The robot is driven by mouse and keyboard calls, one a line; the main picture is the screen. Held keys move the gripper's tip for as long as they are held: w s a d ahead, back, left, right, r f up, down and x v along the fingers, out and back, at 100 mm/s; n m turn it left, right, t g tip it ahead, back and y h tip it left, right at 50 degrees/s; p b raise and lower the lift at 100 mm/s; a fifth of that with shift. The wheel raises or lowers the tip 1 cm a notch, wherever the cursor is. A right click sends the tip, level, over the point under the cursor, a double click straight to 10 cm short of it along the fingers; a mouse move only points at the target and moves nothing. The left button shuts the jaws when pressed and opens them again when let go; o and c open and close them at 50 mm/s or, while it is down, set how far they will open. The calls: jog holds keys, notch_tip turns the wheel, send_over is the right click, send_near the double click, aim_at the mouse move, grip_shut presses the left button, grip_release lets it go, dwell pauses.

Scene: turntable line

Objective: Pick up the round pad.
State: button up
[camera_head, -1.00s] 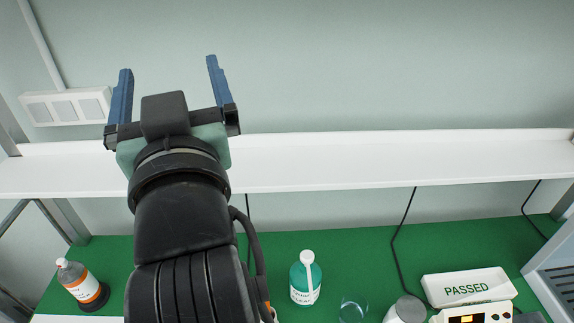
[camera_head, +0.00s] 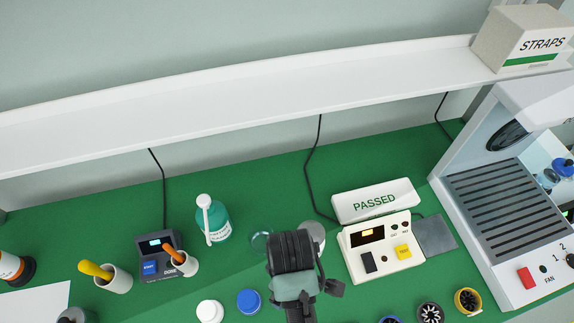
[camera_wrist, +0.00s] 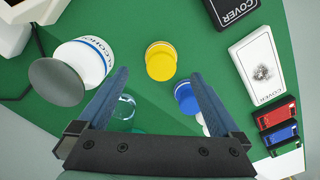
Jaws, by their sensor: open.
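Several round pieces lie on the green bench, and I cannot tell which is the round pad. In the wrist view a yellow round piece (camera_wrist: 161,61) lies just beyond my open, empty gripper (camera_wrist: 160,77), roughly midway across its gap. A blue round piece (camera_wrist: 187,98) is beside the right finger, with a white one partly hidden by it. In the head view the blue piece (camera_head: 248,302) and white piece (camera_head: 210,312) lie left of my gripper (camera_head: 301,312), whose fingertips are not clear there. The yellow one does not show there.
A grey-topped can (camera_wrist: 58,82) stands close left of the left finger, with a clear glass (camera_wrist: 125,107) between the fingers' bases. In the head view a teal bottle (camera_head: 212,222) and tester (camera_head: 380,248) flank the arm.

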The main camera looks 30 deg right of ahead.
jog(key=shift+a+f+p, duration=0.15)
jog(key=shift+f+p, duration=0.3)
jog(key=shift+f, duration=3)
jog(key=shift+c, duration=0.2)
jog(key=c, duration=1.3)
notch_tip(320, 180, up, 10)
jog(key=shift+r, duration=0.1)
jog(key=shift+c, duration=0.2)
